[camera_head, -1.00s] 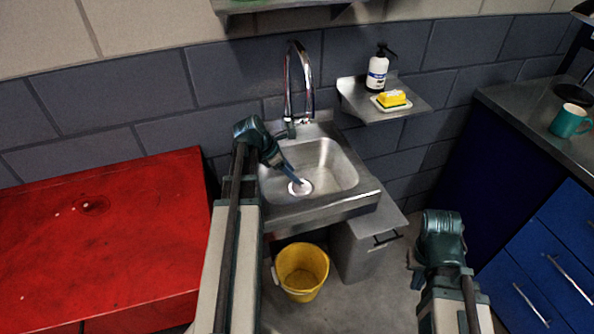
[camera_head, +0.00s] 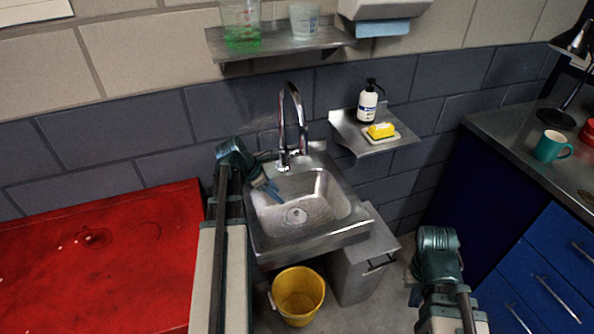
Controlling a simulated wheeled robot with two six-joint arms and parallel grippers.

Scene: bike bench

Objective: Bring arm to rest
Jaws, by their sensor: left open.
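My left gripper (camera_head: 272,190) is over the left rim of the steel sink (camera_head: 310,240), with its blue fingers open and empty, pointing down and right toward the basin. The sink drain (camera_head: 296,215) lies clear below and to the right of the fingers. My right gripper is at the lower right, near my right wrist (camera_head: 438,255), in front of the blue cabinet. Its fingers are mostly hidden behind the wrist, so its opening does not show.
A tall faucet (camera_head: 302,130) stands behind the basin. A yellow bucket (camera_head: 298,296) is on the floor below. A red bench top (camera_head: 100,270) is at left. A shelf (camera_head: 362,142) holds a soap bottle (camera_head: 368,103) and yellow sponge (camera_head: 381,130). A teal mug (camera_head: 549,147) is at right.

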